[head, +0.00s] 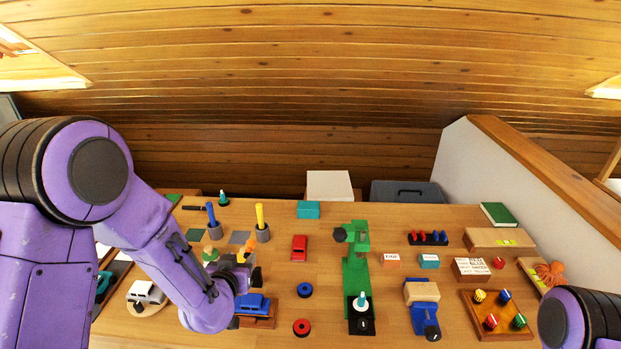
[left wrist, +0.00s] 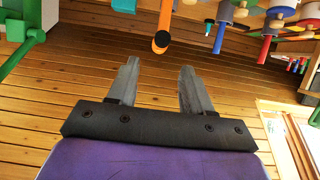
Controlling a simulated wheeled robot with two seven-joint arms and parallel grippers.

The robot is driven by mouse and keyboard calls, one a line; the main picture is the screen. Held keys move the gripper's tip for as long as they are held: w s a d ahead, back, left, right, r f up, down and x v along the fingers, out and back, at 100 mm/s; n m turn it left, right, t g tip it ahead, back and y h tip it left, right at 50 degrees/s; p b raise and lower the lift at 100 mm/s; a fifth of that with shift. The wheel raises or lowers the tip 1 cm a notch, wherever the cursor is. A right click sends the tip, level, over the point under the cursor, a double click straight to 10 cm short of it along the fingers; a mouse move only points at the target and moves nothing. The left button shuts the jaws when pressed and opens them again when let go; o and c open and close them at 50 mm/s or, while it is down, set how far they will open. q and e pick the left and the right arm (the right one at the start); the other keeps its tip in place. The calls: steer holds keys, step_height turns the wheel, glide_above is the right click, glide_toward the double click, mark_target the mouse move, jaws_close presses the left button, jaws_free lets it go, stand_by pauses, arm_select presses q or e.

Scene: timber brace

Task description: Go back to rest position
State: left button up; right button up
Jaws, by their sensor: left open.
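My left arm (head: 150,225) reaches in from the left over the wooden table (head: 270,325). An orange-tipped rod (left wrist: 162,40) shows beyond the fingers. Of my right arm, only a purple joint (head: 570,320) shows at the lower right edge in the head view; its gripper is out of view.
A green stand (head: 356,272) is mid-table. A blue peg (head: 211,213) and yellow peg (head: 260,217) stand in holders near my left forearm.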

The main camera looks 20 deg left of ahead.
arm_select(q)
steer(key=s+f+n+g+b, duration=0.4)
steer(key=s+f+g, duration=0.5)
steer(key=s+f, duration=2)
steer(key=shift+s+g+y+b, duration=0.3)
steer(key=shift+s+g+b, duration=0.1)
steer(key=shift+s+b, duration=0.3)
